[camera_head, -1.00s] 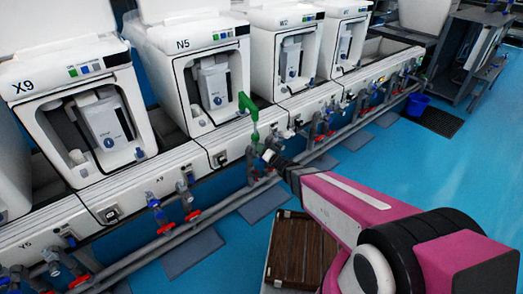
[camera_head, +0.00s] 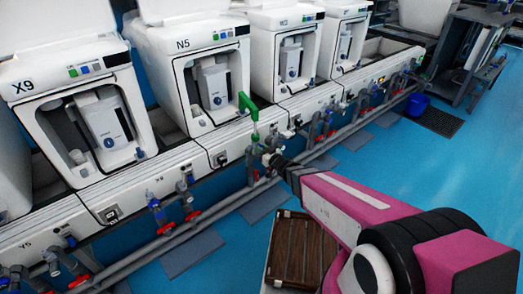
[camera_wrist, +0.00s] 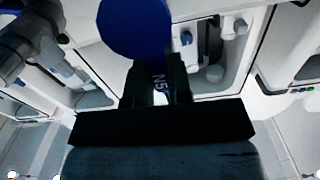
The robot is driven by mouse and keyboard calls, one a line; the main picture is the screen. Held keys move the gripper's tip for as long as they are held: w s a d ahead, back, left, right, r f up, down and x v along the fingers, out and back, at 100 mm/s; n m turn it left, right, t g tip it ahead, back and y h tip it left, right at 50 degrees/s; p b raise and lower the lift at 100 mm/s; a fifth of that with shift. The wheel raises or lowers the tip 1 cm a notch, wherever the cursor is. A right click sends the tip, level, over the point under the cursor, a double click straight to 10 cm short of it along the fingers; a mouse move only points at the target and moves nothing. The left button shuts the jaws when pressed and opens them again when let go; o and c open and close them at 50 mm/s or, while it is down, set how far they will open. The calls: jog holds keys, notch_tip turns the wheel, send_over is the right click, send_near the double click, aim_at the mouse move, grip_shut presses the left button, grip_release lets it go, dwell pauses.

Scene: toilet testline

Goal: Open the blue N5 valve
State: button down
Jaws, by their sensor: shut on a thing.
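The N5 unit (camera_head: 190,75) is a white box with an open front in the head view. My gripper (camera_head: 270,160) is at these valves, at the end of my pink arm. The head view shows little of the grasped part.
Units X9 (camera_head: 80,110) and others stand in a row along the white bench. Neighbouring blue and red valves (camera_head: 185,205) sit on a grey pipe (camera_head: 150,250) along the front. A brown slatted crate (camera_head: 302,250) is below my arm. Blue floor is free at the right.

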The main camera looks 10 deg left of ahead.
jog(key=shift+n, duration=0.4)
jog(key=c, duration=1)
grip_release()
jog(key=shift+c, duration=0.2)
jog(key=v, duration=1.1)
jog(key=shift+w, duration=0.1)
